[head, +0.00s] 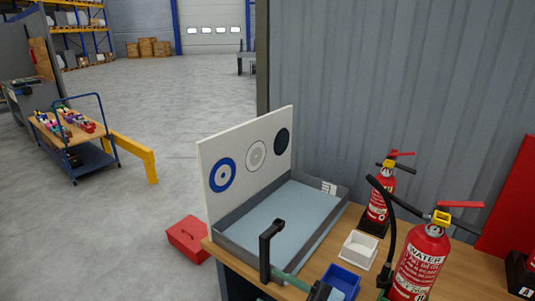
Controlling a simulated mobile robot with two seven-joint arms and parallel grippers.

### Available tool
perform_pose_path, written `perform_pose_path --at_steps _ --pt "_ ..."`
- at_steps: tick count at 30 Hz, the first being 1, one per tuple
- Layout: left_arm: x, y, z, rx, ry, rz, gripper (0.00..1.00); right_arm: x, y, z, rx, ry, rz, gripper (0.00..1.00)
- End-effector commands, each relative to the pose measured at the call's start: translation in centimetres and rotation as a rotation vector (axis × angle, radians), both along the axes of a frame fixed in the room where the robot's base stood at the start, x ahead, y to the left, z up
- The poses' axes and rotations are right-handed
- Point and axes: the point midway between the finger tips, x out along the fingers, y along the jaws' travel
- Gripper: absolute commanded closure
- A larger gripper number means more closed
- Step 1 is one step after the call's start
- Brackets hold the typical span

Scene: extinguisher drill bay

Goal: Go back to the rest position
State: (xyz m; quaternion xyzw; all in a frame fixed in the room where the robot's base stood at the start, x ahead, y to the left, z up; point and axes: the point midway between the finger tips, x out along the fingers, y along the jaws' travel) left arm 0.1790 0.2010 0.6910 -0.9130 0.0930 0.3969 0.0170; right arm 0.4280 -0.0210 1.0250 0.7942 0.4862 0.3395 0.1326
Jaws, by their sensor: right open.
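My right gripper (294,264) is at the bottom centre, at the front of the wooden bench (458,274). It is open, with a dark finger standing up in front of the grey tray (325,235). I see nothing between its fingers. Its lower part is cut off by the picture's bottom edge. My left gripper is out of view. A large red water extinguisher (418,265) with a black hose stands to the right of the gripper, apart from it. A smaller red extinguisher (378,205) stands further back on a black base.
A white board (238,158) with three round targets stands along the tray's left side. A blue bin (341,281) and a white bin (358,250) sit between gripper and extinguishers. A red toolbox (188,240) is on the floor. A loaded cart (75,135) stands far left; open floor lies between.

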Motion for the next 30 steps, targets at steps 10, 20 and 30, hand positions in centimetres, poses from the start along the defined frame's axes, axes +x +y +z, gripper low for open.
perform_pose_path --at_steps 10,20,30 --pt "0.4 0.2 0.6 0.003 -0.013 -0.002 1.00 -1.6 -7.3 -11.7 0.087 0.501 -0.510 0.56" --pt "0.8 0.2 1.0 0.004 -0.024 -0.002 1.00 -12.9 -14.9 -26.0 -0.083 1.065 -0.872 0.56" --pt "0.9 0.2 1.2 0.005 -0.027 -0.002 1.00 -23.7 -18.1 -32.0 -0.248 1.399 -0.979 0.56"
